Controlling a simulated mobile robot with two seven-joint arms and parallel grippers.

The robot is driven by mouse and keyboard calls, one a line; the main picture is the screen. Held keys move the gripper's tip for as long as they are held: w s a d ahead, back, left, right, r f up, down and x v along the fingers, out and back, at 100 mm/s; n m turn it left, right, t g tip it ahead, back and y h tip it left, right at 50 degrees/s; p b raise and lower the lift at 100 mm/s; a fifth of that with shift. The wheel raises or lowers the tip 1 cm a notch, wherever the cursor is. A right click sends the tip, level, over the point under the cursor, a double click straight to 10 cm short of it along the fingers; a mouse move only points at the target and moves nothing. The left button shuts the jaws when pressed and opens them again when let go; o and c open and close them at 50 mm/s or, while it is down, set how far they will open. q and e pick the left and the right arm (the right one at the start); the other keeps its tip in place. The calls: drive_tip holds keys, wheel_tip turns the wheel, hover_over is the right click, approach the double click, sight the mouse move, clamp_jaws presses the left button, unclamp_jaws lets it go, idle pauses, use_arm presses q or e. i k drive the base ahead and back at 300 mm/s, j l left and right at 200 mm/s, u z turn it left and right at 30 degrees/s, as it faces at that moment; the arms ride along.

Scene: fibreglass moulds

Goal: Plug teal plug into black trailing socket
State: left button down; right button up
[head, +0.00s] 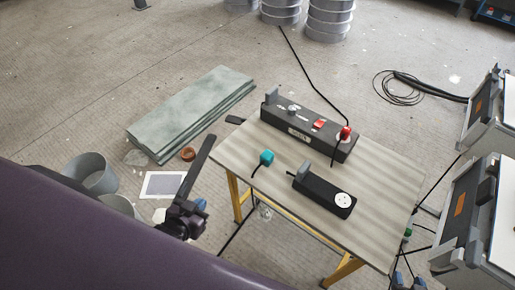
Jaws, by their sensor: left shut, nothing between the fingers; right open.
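The teal plug (267,157) lies near the left edge of the table, and its dark cord runs down toward that edge. The black trailing socket (318,188) lies on the table to the right of the plug, with a round white outlet face (342,199) at its right end. The plug and socket are apart. My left gripper (207,147) is shut and empty, left of the table and short of the plug. My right gripper (404,274) is open at the bottom edge, beyond the table's right corner, and partly cut off.
A longer dark socket strip (298,128) with a red switch and a red plug (345,132) lies along the table's (385,185) back edge. Stacked boards (195,110) and buckets (90,173) stand on the floor at left. Grey cases (480,215) stand at right.

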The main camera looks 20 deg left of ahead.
sight(333, 198)
drive_tip(key=i+j, duration=0.15)
drive_tip(key=j, duration=0.25)
drive_tip(key=i+j, duration=0.15)
drive_tip(key=j, duration=0.2)
drive_tip(key=i+j, duration=0.15)
drive_tip(key=j, duration=0.25)
drive_tip(key=i+j, duration=0.15)
drive_tip(key=j, duration=0.25)
